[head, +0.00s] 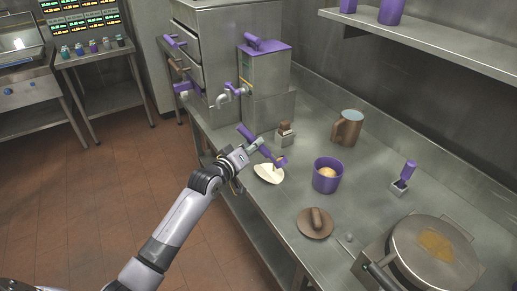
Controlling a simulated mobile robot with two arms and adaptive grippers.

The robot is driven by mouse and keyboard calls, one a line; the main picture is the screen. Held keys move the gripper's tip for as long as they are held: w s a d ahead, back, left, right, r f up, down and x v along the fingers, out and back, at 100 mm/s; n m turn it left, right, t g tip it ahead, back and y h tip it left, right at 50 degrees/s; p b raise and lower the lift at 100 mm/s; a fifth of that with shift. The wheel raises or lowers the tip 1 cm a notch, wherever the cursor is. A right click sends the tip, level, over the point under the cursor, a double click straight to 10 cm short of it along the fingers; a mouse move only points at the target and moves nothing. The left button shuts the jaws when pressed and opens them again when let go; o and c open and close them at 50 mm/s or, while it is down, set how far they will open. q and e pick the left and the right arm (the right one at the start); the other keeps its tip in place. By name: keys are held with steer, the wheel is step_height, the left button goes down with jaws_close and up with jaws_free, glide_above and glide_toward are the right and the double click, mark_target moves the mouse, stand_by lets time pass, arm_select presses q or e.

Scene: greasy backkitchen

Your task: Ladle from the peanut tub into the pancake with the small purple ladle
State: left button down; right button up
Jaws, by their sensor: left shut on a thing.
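My left gripper (249,152) is shut on the small purple ladle (270,152). The ladle is held tilted, its handle end up to the left and its purple bowl end down to the right. That end is above or beside a pale, shallow piece (268,175) on the counter, which looks like the pancake; I cannot tell whether they touch. The ladle's contents cannot be made out. The purple tub (327,184) with beige filling, apparently the peanut tub, stands upright to the right of the ladle. My right gripper is not in view.
On the steel counter (300,205) are a brown mug (347,127), a small brown-topped block (285,134), a brown lid (315,223) and a purple-handled tool in a holder (402,178). A round griddle (436,252) with a yellowish patch stands front right. A purple-topped dispenser (265,70) stands behind.

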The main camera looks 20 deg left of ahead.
arm_select(q)
steer(key=a+f+n, duration=0.1)
steer(key=f+n, duration=0.1)
steer(key=n, duration=0.1)
steer(key=a+f+n+p, duration=0.1)
steer(key=a+f+n, duration=0.1)
steer(key=n, duration=0.2)
steer(key=a+f+n+g+p, duration=0.1)
steer(key=f+n, duration=0.1)
steer(key=n, duration=0.1)
steer(key=shift+a+f+n, duration=0.2)
steer(key=shift+a+n, duration=0.05)
steer(key=shift+n, duration=0.15)
steer(key=f+n+p, duration=0.1)
steer(key=s+f+n+p, duration=0.1)
steer(key=n, duration=0.1)
steer(key=shift+g, duration=0.3)
steer(key=shift+s+d+f+n+p, duration=0.1)
steer(key=shift+f+n+p, duration=0.1)
steer(key=shift+f+n, duration=0.15)
steer(key=shift+s+f+n+p, duration=0.15)
steer(key=shift+f+n, duration=0.1)
steer(key=shift+n, duration=0.2)
steer(key=shift+w, duration=0.1)
steer(key=shift+r, duration=0.1)
